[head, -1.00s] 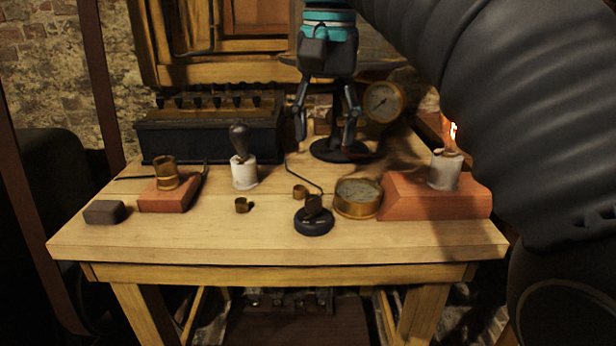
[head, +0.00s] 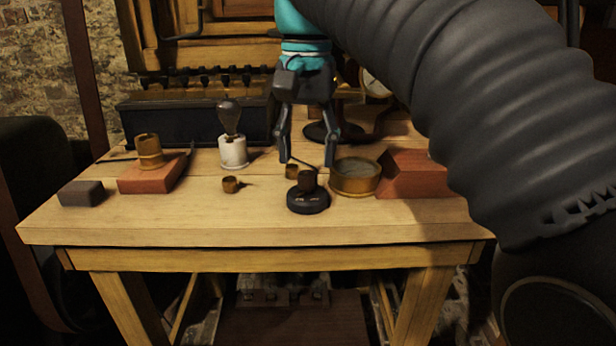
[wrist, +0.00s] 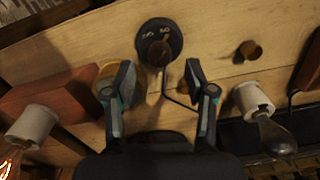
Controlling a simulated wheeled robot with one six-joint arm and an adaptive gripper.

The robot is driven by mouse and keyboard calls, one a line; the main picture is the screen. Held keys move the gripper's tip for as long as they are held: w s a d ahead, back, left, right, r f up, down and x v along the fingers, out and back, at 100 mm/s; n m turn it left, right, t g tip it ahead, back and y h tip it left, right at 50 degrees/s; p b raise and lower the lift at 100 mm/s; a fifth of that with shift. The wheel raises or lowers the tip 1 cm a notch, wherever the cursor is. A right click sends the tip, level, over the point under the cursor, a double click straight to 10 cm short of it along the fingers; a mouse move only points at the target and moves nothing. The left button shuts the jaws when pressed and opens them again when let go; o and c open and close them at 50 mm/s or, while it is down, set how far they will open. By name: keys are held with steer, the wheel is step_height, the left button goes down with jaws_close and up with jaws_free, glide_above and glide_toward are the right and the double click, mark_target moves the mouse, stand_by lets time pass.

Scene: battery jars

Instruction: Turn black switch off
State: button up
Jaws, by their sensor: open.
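The black switch (head: 308,200) is a round black base with a dark brown knob, near the front of the wooden table. In the wrist view the black switch (wrist: 158,42) shows small pale lettering, upside down, on the side of the knob away from my gripper. My gripper (head: 308,162) is open and empty, its fingers pointing down, above and behind the switch. In the wrist view my gripper (wrist: 160,72) has its fingers spread, with the knob beyond the tips, roughly centred between them. A lit bulb (wrist: 12,158) glows in a white socket at lower left.
A brass gauge (head: 355,178) lies right of the switch, near a red block (head: 415,175). An unlit bulb (head: 229,117) stands left, with a small brass knob (head: 231,184) in front. A wire runs behind the switch. The table front is clear.

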mark_target(307, 173)
steer(key=shift+f+b, duration=0.3)
steer(key=shift+f, duration=1.3)
jaws_close()
